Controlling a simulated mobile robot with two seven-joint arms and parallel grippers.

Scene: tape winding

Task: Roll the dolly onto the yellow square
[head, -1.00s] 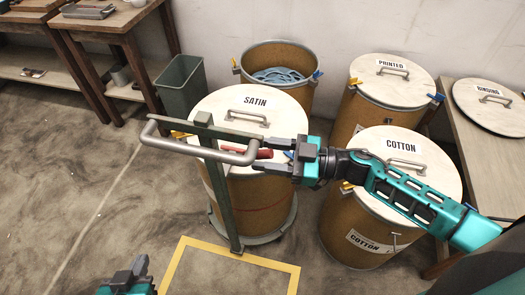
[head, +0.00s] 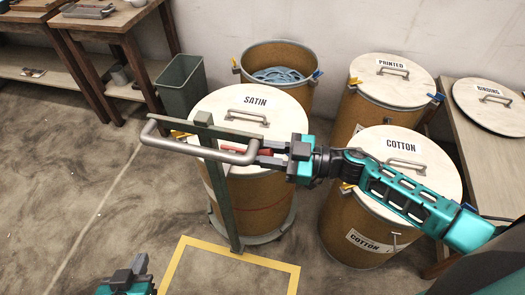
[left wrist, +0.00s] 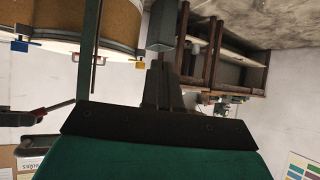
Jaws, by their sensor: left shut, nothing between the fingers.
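The dolly is a low round grey-green base (head: 268,238) under the SATIN drum (head: 262,190). The yellow square (head: 172,268) is a floor outline in front of the dolly, cut off by the frame's bottom. My right gripper (head: 270,152) is at the handle's right end, with its fingers by the red lever; its grip is unclear. My left gripper (head: 138,265) is low at left, shut and empty. Its closed fingers show in the left wrist view (left wrist: 160,85).
The COTTON drum (head: 360,225), PRINTED drum (head: 375,115) and an open drum (head: 278,60) stand right of and behind the dolly. A grey bin (head: 181,85) stands behind left. A side table (head: 470,150) is at right. The floor at left is clear.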

